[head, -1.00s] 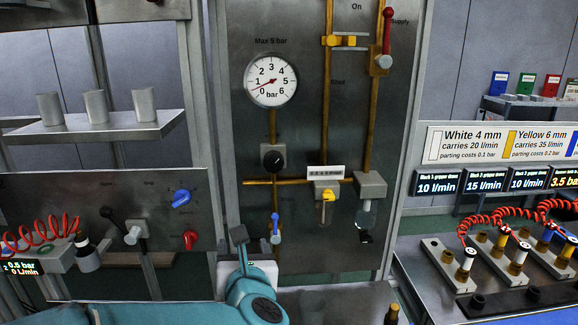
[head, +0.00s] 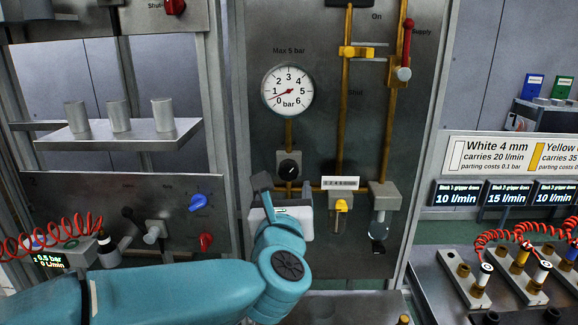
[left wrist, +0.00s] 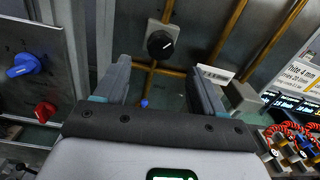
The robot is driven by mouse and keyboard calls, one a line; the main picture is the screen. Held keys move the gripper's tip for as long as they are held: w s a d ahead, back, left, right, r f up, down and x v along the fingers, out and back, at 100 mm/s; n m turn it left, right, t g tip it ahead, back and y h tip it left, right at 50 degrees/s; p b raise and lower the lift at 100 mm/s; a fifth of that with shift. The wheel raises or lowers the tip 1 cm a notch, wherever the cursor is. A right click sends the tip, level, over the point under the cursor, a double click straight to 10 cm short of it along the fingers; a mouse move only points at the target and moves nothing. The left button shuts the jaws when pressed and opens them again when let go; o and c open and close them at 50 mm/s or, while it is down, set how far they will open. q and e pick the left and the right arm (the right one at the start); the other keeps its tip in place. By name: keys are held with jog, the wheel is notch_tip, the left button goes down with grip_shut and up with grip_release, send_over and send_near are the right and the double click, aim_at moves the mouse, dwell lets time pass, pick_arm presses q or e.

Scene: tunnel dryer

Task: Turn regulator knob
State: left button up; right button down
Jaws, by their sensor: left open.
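The black regulator knob (head: 289,169) sits on a grey block on the upright metal panel, below the round gauge (head: 288,90) marked 0 to 6 bar. The gauge needle points near the low end. In the left wrist view the knob (left wrist: 160,44) lies ahead of the jaws, near the top of the picture, apart from both fingers. My left gripper (left wrist: 155,90) is open and empty, with its two fingers spread. In the head view my left gripper (head: 277,192) is in front of the panel, just below the knob. My right gripper is not in view.
Brass pipes, a yellow valve handle (head: 341,206) and a red supply lever (head: 407,38) are on the same panel. A shelf with metal cups (head: 119,142) stands left. Blue (head: 199,203) and red (head: 206,242) knobs are on the left panel. A bench with red hoses is right.

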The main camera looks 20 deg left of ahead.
aim_at(288, 175)
pick_arm(q)
jog(key=p+x, duration=0.2)
jog(key=x, duration=0.5)
jog(key=shift+w, duration=0.2)
jog(key=shift+w+a+p, duration=0.15)
jog(key=shift+w+p, duration=0.25)
jog(key=shift+w+f, duration=0.1)
jog(key=shift+w, duration=0.05)
jog(key=c, duration=1)
